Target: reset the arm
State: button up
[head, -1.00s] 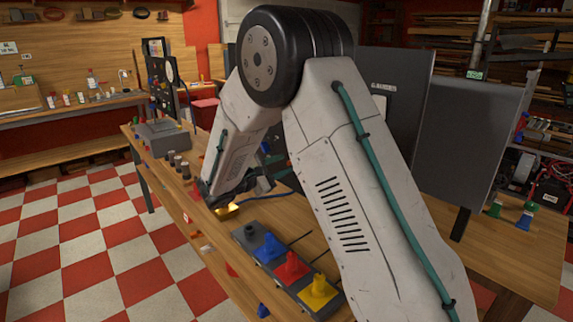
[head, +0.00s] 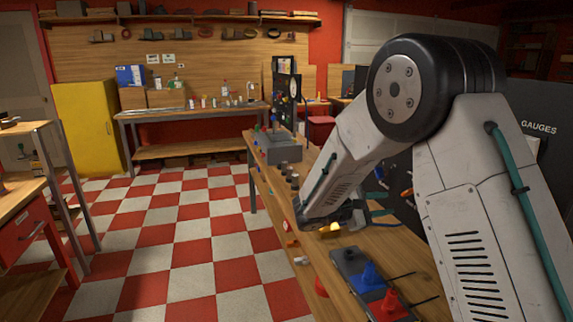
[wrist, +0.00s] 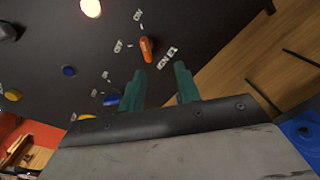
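My arm is bent over the workbench, its black elbow joint high at the right of the head view. My gripper (head: 380,204) hangs low over the bench, in front of the dark gauge panel (head: 400,180), partly hidden by my forearm. In the wrist view, my gripper (wrist: 158,84) has its two teal fingers apart with nothing between them. An orange lever (wrist: 146,48) on the black panel (wrist: 105,45) lies beyond the fingertips. I cannot tell the exact gap to it.
The checkered floor (head: 190,235) is clear at centre-left. A cart with a red drawer (head: 30,235) stands left.

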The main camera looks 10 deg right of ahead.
jog(key=s+m+g+y, duration=0.6)
jog(key=s+y, duration=0.2)
jog(key=s, duration=1.1)
jog(key=s+a+r+m+t+y, duration=0.2)
jog(key=s+a+r+m+y, duration=0.1)
jog(key=s, duration=0.6)
jog(key=s+a+r+m+t+y, duration=0.2)
jog(key=s+y, duration=0.4)
jog(key=s, duration=0.4)
notch_tip(320, 180, up, 2)
jog(key=shift+a+r+m+t, duration=0.2)
jog(key=shift+a+m+t, duration=0.1)
jog(key=shift+a+m, duration=0.2)
